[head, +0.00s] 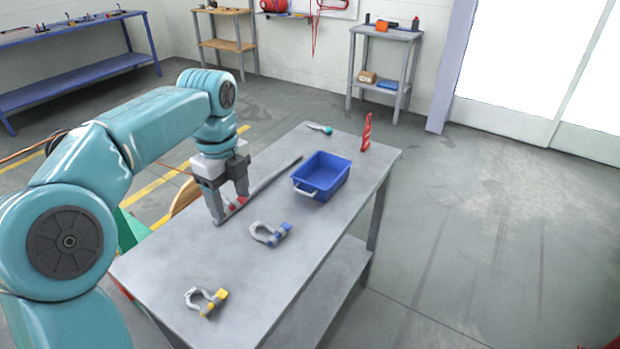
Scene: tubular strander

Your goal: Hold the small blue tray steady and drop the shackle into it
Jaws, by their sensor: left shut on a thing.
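The small blue tray (323,176) stands upright and looks empty on the grey table, with a pale handle on its near side. A shackle with a blue pin (268,235) lies on the table in front of the tray. A shackle with a yellow pin (207,301) lies nearer the table's front. My left gripper (231,211) is low over the table's left side, left of the tray and apart from it. It is shut on a small red thing (241,201), mostly hidden by the fingers. My right gripper is not in view.
A long dark bar (276,173) lies on the table, running toward my left gripper. A red twisted object (366,133) stands at the far right corner, and a teal-handled tool (319,128) lies at the far edge. The table's near right part is clear.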

